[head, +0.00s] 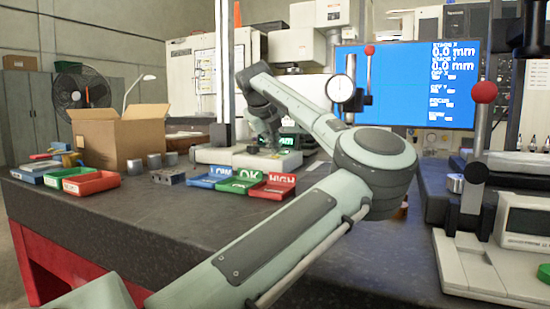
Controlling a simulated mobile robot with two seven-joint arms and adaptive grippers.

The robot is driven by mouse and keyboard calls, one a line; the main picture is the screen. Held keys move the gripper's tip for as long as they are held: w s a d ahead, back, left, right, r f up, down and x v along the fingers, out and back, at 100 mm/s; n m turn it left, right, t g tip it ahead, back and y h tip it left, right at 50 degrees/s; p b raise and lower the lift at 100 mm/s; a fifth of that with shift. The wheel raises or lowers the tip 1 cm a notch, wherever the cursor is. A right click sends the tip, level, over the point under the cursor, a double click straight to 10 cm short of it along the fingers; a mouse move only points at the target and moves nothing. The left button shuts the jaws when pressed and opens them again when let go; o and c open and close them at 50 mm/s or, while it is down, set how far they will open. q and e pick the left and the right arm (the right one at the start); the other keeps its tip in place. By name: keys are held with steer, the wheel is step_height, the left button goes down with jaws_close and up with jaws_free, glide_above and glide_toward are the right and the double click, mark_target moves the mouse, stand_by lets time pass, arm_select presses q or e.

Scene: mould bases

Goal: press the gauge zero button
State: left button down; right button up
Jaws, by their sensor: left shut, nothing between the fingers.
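A gauge with a green lit readout ending in "mm" (286,141) stands on a pale base (228,157) at the back of the dark table. My left gripper (273,143) is small and far off, pointing down just left of the readout, close to the gauge. It is shut with nothing in it. I cannot tell whether its fingertips touch the gauge. The zero button is too small or hidden behind my gripper to make out. My right gripper is not in view.
Blue, green and red bins marked LOW (208,176), OK (240,181) and HIGH (273,186) sit in front of the gauge. A cardboard box (122,140), metal blocks (168,176) and small trays (84,182) stand left. A dial stand and a red-knobbed lever (484,94) rise at right.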

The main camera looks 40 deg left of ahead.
mark_target(274, 158)
arm_select(q)
steer(key=shift+f+b, duration=0.3)
steer(key=shift+r, duration=0.15)
stand_by(0.5)
steer(key=shift+r+p, duration=0.4)
steer(key=shift+r, duration=0.2)
steer(key=shift+r+p, duration=1.5)
steer(key=shift+r, duration=1.05)
